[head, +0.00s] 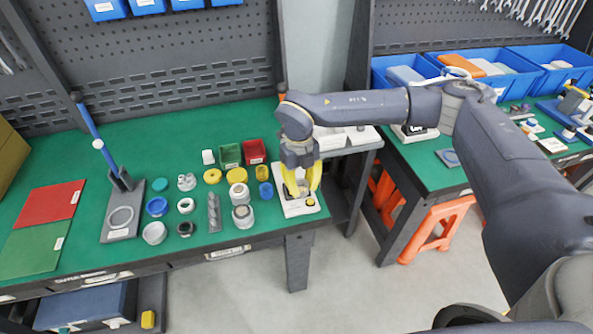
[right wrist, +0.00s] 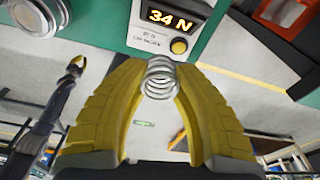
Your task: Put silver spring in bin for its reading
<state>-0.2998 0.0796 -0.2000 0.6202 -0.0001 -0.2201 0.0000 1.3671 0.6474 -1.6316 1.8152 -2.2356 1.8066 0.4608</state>
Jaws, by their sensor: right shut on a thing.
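My right gripper (head: 301,188) reaches down over the white tester (head: 298,207) at the right end of the green bench. In the right wrist view its yellow fingers are shut on the silver spring (right wrist: 160,78), which sits between the tips. The tester's display (right wrist: 167,17) beyond the spring reads 34 N. I cannot tell whether the spring touches the tester. A green bin (head: 230,156) and a red bin (head: 254,151) stand side by side behind the small parts. A dark arm with a yellowish gripper (right wrist: 76,62), seemingly my left, shows small in the right wrist view.
Several rings, caps and fittings (head: 186,205) stand left of the tester. A stand with a blue lever (head: 122,215) is further left, beside red (head: 50,203) and green mats (head: 34,247). A second bench with blue bins (head: 490,82) is at the right, across a gap.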

